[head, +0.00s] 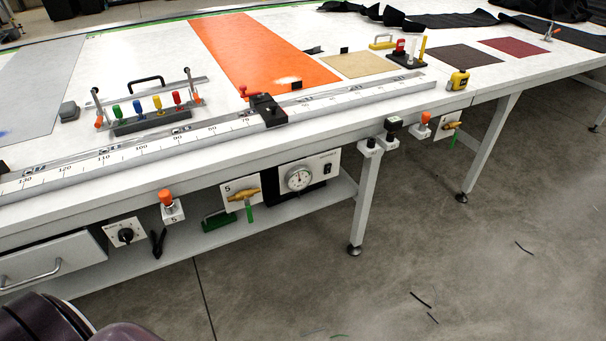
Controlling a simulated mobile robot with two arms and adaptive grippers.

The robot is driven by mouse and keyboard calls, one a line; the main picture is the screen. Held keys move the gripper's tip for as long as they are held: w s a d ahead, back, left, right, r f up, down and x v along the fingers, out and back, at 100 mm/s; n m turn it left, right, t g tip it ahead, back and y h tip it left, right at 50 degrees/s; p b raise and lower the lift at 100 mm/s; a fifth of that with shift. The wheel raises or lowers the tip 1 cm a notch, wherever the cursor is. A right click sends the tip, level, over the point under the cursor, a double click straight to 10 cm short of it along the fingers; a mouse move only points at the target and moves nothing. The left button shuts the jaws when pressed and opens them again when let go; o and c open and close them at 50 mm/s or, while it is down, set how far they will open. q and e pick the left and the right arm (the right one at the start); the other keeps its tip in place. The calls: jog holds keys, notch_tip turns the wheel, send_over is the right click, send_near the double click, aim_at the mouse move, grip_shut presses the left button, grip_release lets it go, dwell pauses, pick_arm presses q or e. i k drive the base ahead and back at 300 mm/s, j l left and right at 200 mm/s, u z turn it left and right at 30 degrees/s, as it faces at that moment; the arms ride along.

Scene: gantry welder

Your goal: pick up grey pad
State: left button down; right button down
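A small dark grey pad-like block (69,111) lies on the white table, left of the handled metal rack, at the right edge of a large flat grey sheet (33,88). I cannot tell which of these two the task's grey pad is. The sheet is cut off by the left edge of the head view. Neither of my grippers shows in the head view.
A rack with coloured handles (150,116) stands right of the block. A long ruler rail (110,157) with a black slider (268,110) runs along the table's front. An orange sheet (250,50) lies behind. Buttons, a gauge (299,179) and a drawer (45,262) line the front.

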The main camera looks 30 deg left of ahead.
aim_at(69, 111)
jog(key=u, duration=2.2)
